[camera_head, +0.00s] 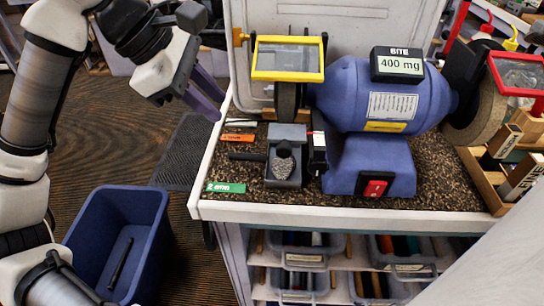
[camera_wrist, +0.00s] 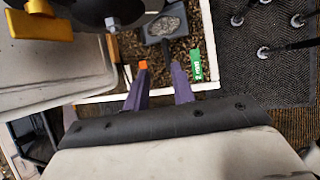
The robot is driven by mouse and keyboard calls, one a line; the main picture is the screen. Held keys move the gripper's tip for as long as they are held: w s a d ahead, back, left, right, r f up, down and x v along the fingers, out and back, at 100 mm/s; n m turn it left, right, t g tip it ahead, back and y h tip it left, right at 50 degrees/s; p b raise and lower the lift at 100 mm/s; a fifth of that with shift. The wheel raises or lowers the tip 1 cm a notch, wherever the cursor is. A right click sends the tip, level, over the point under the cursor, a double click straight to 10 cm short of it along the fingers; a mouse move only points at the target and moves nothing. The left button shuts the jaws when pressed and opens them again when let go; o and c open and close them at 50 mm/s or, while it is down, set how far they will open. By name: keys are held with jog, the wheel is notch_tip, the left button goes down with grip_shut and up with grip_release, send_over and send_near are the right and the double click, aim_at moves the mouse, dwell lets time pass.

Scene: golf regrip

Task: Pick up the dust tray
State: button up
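The dust tray (camera_head: 284,172) is a small dark grey tray with a grey heap of dust in it. It lies on the speckled bench top, left of the blue bench grinder (camera_head: 375,105), with its dark handle (camera_head: 247,156) pointing left. In the wrist view the tray (camera_wrist: 152,38) is near the top, beyond my fingertips. My gripper (camera_head: 207,101) is above and left of the bench's left edge, apart from the tray. In the wrist view its two purple fingers (camera_wrist: 160,67) are spread with nothing between them.
An orange tag (camera_head: 238,137) and a green tag (camera_head: 225,188) lie either side of the handle. A yellow-framed shield (camera_head: 288,77) overhangs behind the tray. A black upright item (camera_head: 318,152) stands close right. A blue bin (camera_head: 119,235) is on the floor at left.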

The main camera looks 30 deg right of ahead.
jog(key=w+f+y, duration=0.1)
jog(key=f, duration=0.1)
send_over(245, 154)
jog(key=a, duration=0.3)
jog(key=f, duration=0.6)
jog(key=shift+w+d+f+p, duration=0.1)
jog(key=shift+w+d+p, duration=0.15)
jog(key=shift+p, duration=0.15)
jog(key=shift+a+p+x, duration=0.15)
jog(key=shift+p+x, duration=0.25)
jog(key=shift+x, duration=1.05)
jog(key=shift+a+p+x, duration=0.15)
jog(key=shift+p+x, duration=0.2)
jog(key=shift+x, duration=1.15)
jog(key=shift+f, duration=0.1)
grip_shut()
